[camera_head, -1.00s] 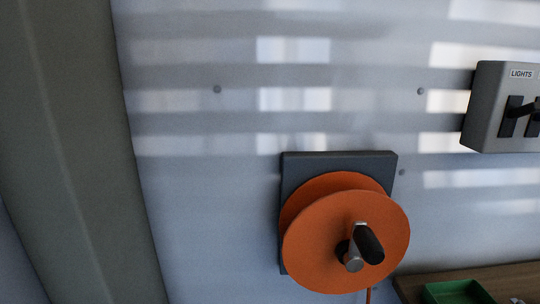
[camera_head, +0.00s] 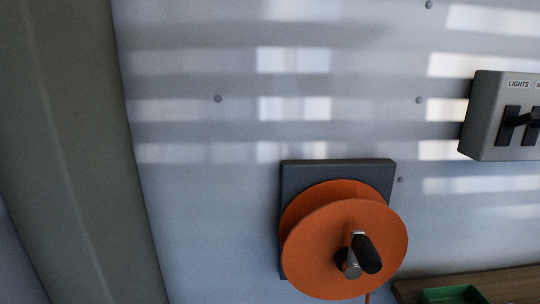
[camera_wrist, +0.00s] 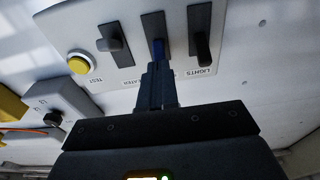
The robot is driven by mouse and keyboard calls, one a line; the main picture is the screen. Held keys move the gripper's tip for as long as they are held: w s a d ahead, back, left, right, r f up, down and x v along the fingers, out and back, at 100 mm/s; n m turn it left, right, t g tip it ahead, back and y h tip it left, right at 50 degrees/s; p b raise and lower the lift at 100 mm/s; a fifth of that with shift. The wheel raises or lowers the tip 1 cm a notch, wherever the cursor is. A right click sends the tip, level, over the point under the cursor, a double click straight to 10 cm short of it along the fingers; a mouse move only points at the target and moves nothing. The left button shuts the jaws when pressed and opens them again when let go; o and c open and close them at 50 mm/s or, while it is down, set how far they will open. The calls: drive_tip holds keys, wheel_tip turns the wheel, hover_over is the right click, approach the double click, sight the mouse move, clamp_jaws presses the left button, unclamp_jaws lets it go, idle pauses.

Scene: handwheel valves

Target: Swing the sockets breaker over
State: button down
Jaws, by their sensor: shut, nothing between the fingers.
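The breaker box shows upside down in the wrist view, with a pale panel (camera_wrist: 82,28) and three breakers side by side. The middle breaker (camera_wrist: 153,22) has a blue lever (camera_wrist: 159,48); its label is hidden behind my fingers. The lights breaker (camera_wrist: 201,30) is on the right, and a breaker (camera_wrist: 112,38) with a grey lever is on the left, its label partly readable as "ATER". My gripper (camera_wrist: 157,72) is shut and empty, its tips at the blue lever; I cannot tell whether they touch. The box (camera_head: 482,120) is cut off at the head view's right edge.
A yellow test button (camera_wrist: 80,63) sits on the panel beside the left breaker. A smaller grey box (camera_wrist: 62,103) is further left. In the head view, an orange reel (camera_head: 335,250) with a crank is on the wall, and a green tray (camera_head: 455,295) is at lower right.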

drive_tip(key=shift+f, duration=0.2)
drive_tip(key=f+b, duration=0.3)
drive_tip(key=shift+s+f, duration=0.25)
drive_tip(key=shift+f, duration=0.15)
